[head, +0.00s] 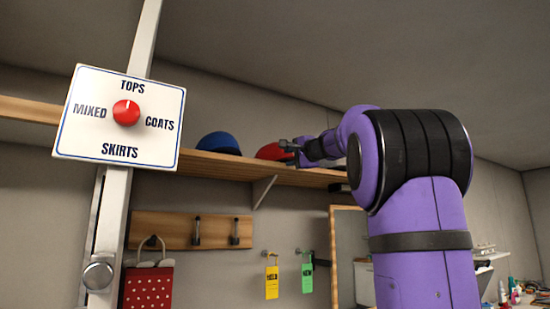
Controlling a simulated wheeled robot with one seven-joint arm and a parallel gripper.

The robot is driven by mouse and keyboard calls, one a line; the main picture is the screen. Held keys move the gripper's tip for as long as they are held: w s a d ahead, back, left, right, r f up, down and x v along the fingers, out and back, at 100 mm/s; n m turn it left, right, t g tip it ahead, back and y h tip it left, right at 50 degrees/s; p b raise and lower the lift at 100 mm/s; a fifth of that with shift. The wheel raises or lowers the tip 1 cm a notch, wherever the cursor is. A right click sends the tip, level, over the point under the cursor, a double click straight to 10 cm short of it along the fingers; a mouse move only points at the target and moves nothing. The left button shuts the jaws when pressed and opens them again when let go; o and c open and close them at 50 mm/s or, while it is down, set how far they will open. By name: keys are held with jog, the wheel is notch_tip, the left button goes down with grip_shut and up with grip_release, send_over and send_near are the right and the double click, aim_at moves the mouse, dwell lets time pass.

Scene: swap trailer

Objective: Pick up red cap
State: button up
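The red cap (268,152) sits on the wooden wall shelf, right of a blue cap (219,143). Its right side is partly hidden behind my gripper. My gripper (287,152) reaches in from the right at shelf height, with its dark fingers at the right edge of the red cap. The fingers look spread apart. I cannot tell whether they touch the cap.
The shelf (215,163) runs along the wall on a bracket (263,190). A sign with a red knob (126,112) is on a post at the left. Below are a hook board (175,229), a red dotted bag (148,287) and yellow (272,281) and green (307,277) tags.

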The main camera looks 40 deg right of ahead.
jog(key=shift+w, duration=0.3)
grip_shut()
jog(key=shift+r, duration=0.1)
